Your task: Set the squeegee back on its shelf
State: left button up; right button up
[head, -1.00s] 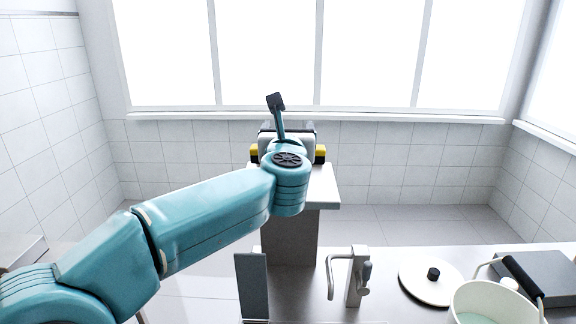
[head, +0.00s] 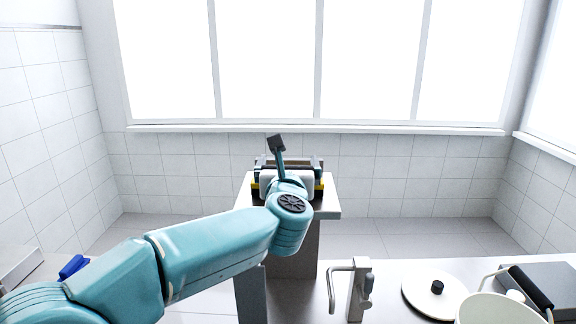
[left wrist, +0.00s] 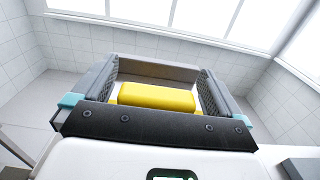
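My left gripper (head: 289,165) is at the end of the teal arm, above the pale-topped stand (head: 332,211). Its grey fingers are wide apart in the left wrist view (left wrist: 158,85). A yellow block (left wrist: 158,97) lies between them, with narrow gaps visible at its sides. It may be part of the squeegee, but I cannot tell. Yellow also shows at both sides of the gripper in the head view (head: 318,191). The gripper's body hides the lower part of the block. I cannot identify the squeegee's shelf. My right gripper is out of view.
A steel counter has an upright grey post with a hooked arm (head: 357,290), a white lid with a black knob (head: 434,293) and a white pot (head: 497,309). A blue object (head: 73,266) shows at the lower left. Tiled walls and windows stand behind the stand; floor beside it is clear.

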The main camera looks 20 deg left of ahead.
pick_arm(q)
jog(key=shift+s+r, duration=0.2)
jog(key=shift+r, duration=0.1)
jog(key=b+v, duration=0.2)
jog(key=v, duration=0.9)
jog(key=shift+s+b, duration=0.3)
jog(key=shift+b, duration=0.05)
jog(key=shift+d+f, duration=0.1)
jog(key=shift+d, duration=0.05)
